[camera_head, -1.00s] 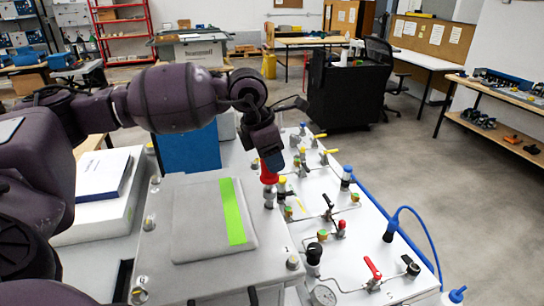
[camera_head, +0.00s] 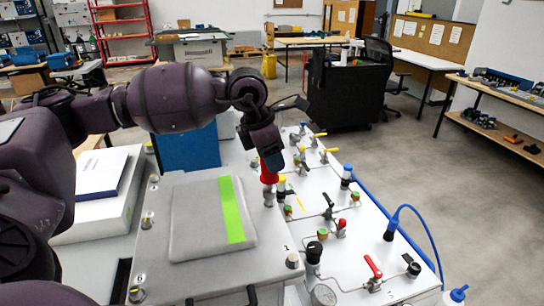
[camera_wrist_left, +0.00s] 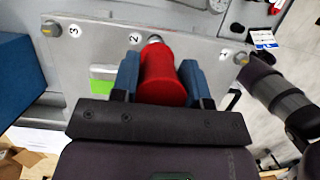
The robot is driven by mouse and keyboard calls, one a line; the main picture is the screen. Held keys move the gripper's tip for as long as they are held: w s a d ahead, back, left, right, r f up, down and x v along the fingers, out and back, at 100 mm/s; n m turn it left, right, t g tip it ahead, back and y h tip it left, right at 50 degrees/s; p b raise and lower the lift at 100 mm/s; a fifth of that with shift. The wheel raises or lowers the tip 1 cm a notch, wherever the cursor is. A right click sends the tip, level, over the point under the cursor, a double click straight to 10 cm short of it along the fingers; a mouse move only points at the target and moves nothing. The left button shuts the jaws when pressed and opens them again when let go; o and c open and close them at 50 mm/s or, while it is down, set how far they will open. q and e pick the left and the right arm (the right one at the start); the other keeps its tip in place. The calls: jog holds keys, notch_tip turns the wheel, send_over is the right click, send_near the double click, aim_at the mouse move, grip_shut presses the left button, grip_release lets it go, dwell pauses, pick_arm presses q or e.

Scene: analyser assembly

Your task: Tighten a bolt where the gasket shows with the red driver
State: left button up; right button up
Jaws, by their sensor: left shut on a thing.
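My left gripper (camera_head: 269,160) is shut on the red driver (camera_head: 268,172), which also shows between the blue fingers in the left wrist view (camera_wrist_left: 164,78). The driver points down at the bolt (camera_head: 268,197) midway along the right edge of the grey cover (camera_head: 165,262). That bolt (camera_wrist_left: 154,40) is beside label 2. The driver's tip appears to be at its head, but I cannot tell whether they touch. Other bolts stand at label 1 (camera_wrist_left: 241,57) and label 3 (camera_wrist_left: 48,29). I cannot make out the gasket. My right gripper is not in view.
A white panel with valves (camera_head: 372,265), thin pipes and a blue hose (camera_head: 428,232) lies right of the cover. A raised pad (camera_head: 195,220) with a green strip (camera_head: 231,210) is on the cover. A blue box (camera_head: 188,148) stands behind it, and a white box (camera_head: 115,212) lies left.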

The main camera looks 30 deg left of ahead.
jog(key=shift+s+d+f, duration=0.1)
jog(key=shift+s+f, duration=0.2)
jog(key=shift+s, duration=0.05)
pick_arm(q)
jog(key=shift+f, duration=0.2)
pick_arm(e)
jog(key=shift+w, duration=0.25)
pick_arm(q)
jog(key=shift+f+b, duration=0.15)
jog(key=shift+b, duration=0.15)
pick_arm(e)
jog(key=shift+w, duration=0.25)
pick_arm(q)
jog(key=shift+f, duration=0.15)
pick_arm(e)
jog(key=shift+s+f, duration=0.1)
pick_arm(q)
jog(key=shift+f, duration=0.2)
jog(key=shift+f+b, duration=0.1)
jog(key=shift+b, duration=0.25)
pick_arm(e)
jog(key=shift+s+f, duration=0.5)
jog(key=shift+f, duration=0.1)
